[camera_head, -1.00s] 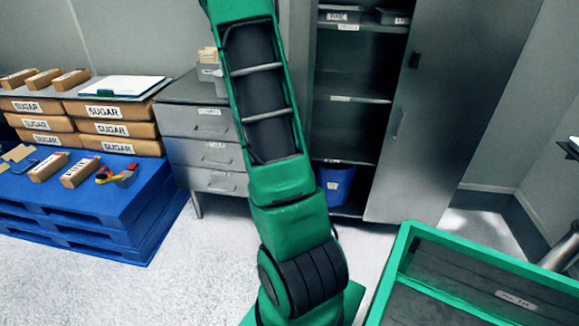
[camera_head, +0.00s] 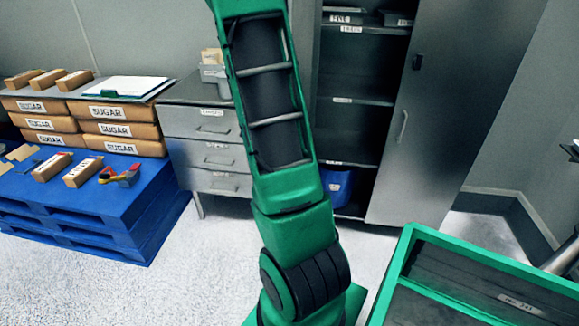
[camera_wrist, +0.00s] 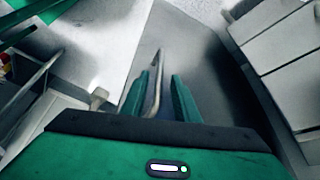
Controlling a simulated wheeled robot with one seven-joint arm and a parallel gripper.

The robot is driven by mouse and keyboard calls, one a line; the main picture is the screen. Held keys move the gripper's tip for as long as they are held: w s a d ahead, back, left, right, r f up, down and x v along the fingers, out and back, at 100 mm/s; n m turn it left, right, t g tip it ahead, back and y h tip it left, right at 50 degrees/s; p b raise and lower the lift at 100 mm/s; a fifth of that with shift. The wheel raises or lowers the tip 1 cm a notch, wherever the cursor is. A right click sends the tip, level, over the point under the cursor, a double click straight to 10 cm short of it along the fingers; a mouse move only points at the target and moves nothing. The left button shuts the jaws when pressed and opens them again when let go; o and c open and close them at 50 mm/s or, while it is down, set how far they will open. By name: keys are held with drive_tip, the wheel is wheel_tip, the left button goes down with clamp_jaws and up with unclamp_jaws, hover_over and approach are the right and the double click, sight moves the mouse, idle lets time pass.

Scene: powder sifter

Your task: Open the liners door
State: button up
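A grey metal cabinet (camera_head: 352,128) stands behind my arm in the head view. Its left part is open, with shelves and labels too small to read. Its right door (camera_head: 455,110) has a bar handle (camera_head: 403,126). My gripper is out of the head view. In the wrist view my gripper (camera_wrist: 160,76) has its two green fingers apart, one on each side of a thin upright bar handle (camera_wrist: 156,85) on a grey metal panel (camera_wrist: 200,60). A small gap shows between the handle and the fingers. Which door this panel belongs to is not clear.
A drawer unit (camera_head: 215,150) stands left of the cabinet. A blue pallet (camera_head: 110,205) with sugar bags (camera_head: 118,112) is further left. A green-edged cart (camera_head: 395,265) is at lower right. A blue bin (camera_head: 337,186) sits low in the cabinet. The floor between is clear.

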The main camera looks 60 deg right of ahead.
drive_tip(key=shift+v, duration=2.8)
drive_tip(key=shift+w, duration=0.1)
drive_tip(key=s+a+r+n+t+y, duration=0.1)
drive_tip(key=s+a+r+n, duration=0.1)
drive_tip(key=s+a+n, duration=0.2)
drive_tip(key=s+a+r+n+y, duration=0.1)
drive_tip(key=s+a+n, duration=0.3)
drive_tip(key=a+n, duration=0.4)
drive_tip(key=s+a+r+n+t+y, duration=0.1)
drive_tip(key=s+a+n, duration=0.4)
drive_tip(key=a, duration=0.9)
wheel_tip(320, 180, up, 3)
drive_tip(key=shift+a+f+n+t+y, duration=0.1)
drive_tip(key=shift+a+n+t+y, duration=0.15)
drive_tip(key=shift+n+y, duration=0.3)
drive_tip(key=shift+d, duration=0.1)
